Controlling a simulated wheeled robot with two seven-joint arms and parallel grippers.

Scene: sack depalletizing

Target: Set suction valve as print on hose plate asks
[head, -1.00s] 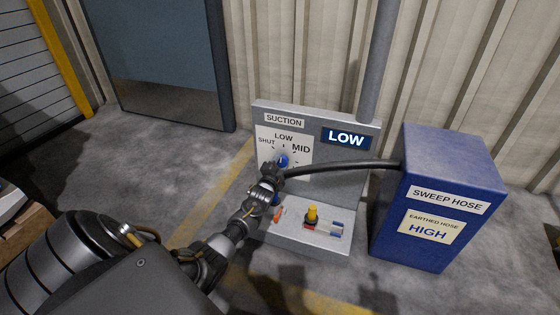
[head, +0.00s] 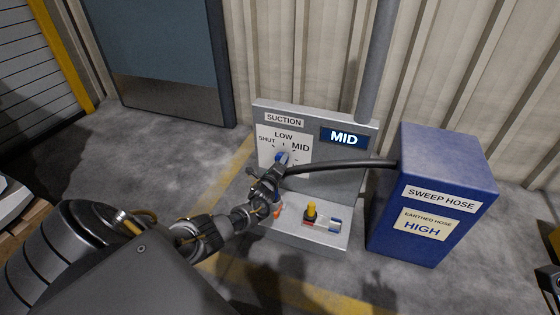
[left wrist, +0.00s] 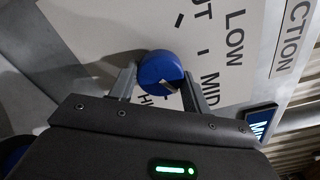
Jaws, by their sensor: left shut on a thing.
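The suction panel (head: 355,170) is grey, with a white dial plate (head: 300,148) printed SHUT, LOW and MID; the lower part of the dial is hidden by my gripper. Its blue valve knob (head: 282,158) has a pale pointer that points toward MID. The dark display (head: 345,138) reads MID. The hose plate (head: 429,226) on the blue box reads EARTHED HOSE HIGH. My left gripper (head: 273,174) is shut on the blue knob; in the left wrist view its fingers lie on both sides of the knob (left wrist: 160,68).
A black hose (head: 345,165) runs from near my gripper to the blue SWEEP HOSE box (head: 450,165). A grey pipe (head: 378,60) rises behind.

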